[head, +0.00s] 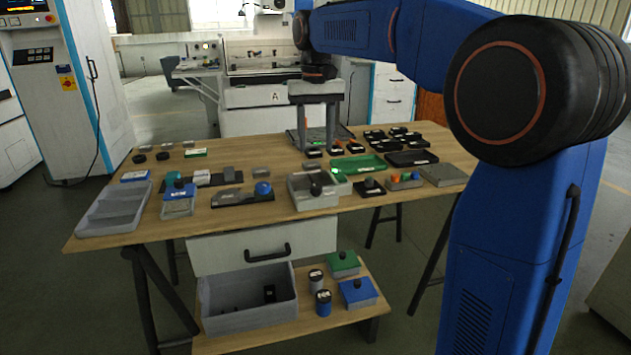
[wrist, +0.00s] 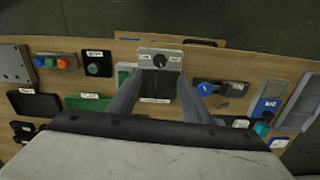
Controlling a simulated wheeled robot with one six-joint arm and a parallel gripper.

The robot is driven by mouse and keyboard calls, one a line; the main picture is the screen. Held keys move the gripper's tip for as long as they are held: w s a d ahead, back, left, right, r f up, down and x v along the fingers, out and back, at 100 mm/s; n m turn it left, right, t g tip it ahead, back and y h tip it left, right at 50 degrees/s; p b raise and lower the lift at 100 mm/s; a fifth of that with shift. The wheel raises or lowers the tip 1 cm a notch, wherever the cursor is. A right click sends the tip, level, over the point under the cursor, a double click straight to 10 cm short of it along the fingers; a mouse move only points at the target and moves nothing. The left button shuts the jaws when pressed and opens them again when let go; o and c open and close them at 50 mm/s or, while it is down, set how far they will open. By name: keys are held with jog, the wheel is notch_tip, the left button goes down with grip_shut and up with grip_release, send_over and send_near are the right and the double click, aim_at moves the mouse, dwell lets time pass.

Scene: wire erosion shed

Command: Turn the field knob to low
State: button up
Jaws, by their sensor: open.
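A grey box with a round black knob (wrist: 160,60) shows in the wrist view at the top middle, with a pale pointer mark on the knob. Its small labels are too blurred to read, so I cannot tell for certain that it is the field knob. In the head view this box (head: 327,201) sits at the near edge of the wooden table, with the knob on top. My gripper (wrist: 158,88) is open and empty. Its fingers point toward the knob box and appear on either side of it in the wrist view. In the head view my gripper (head: 317,140) is above the table, behind the box.
A black box with a knob (head: 370,187) and a box with coloured buttons (head: 405,180) stand to the right. A device with a blue knob (head: 263,189) is to the left. A green tray (head: 358,165) lies behind. Small black boxes crowd the back right. Bare wood shows at left.

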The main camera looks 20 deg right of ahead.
aim_at(316, 186)
notch_tip(316, 186, down, 12)
jog(key=shift+f, duration=0.1)
dwell(0.4)
jog(key=shift+c, duration=0.7)
jog(key=c, duration=0.9)
